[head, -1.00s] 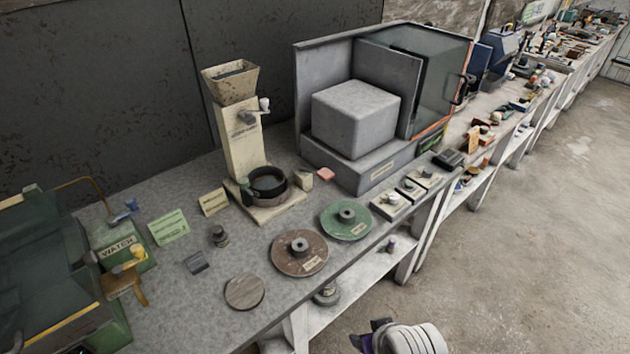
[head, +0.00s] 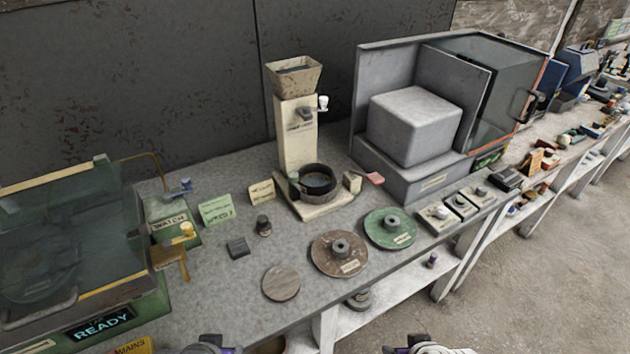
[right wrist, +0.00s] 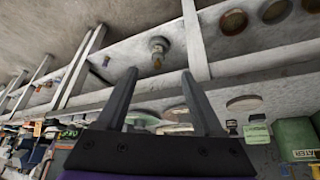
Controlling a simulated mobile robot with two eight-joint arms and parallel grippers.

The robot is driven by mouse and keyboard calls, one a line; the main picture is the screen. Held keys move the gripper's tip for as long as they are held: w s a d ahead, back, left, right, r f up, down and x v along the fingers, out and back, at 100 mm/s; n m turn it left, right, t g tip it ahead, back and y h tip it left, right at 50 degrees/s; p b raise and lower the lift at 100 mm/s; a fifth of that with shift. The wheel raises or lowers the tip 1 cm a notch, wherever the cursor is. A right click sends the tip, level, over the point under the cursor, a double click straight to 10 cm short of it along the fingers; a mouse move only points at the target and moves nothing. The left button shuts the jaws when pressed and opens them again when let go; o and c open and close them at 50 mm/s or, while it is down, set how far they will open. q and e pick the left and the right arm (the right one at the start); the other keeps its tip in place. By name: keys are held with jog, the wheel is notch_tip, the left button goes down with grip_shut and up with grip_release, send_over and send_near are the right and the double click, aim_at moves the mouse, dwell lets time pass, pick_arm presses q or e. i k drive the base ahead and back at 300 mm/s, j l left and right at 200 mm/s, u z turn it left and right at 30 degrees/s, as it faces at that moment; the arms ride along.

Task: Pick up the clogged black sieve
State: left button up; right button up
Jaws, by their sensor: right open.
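A black round sieve (head: 318,181) sits on the cream foot of a tall hopper machine (head: 297,135), near the back wall. Its inside looks dark; I cannot make out the mesh clearly. I cannot pick it out in the right wrist view. My right gripper (right wrist: 158,75) is open and empty, in front of the bench edge. Only the top of it shows at the bottom of the head view (head: 425,346). My left gripper (head: 212,344) just enters at the bottom edge, and its fingers are too cut off to read. Both are well short of the sieve.
A brown disc (head: 339,254), a green disc (head: 390,229) and a flat round plate (head: 281,283) lie in front of the machine. A grey box-like cabinet (head: 400,185) stands to its right. A green tank (head: 70,260) fills the left. A lower shelf (head: 385,300) runs under the bench.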

aim_at(315, 180)
jog(key=i+l, duration=0.1)
jog(key=l, duration=0.4)
jog(key=i+l, duration=0.1)
jog(key=l, duration=0.35)
jog(key=l+u, duration=0.65)
jog(key=l, duration=0.2)
jog(key=i+u, duration=0.2)
jog(key=u, duration=0.2)
jog(key=i+l+u, duration=0.1)
jog(key=u, duration=0.3)
jog(key=i+l+u, duration=0.2)
jog(key=u, duration=0.2)
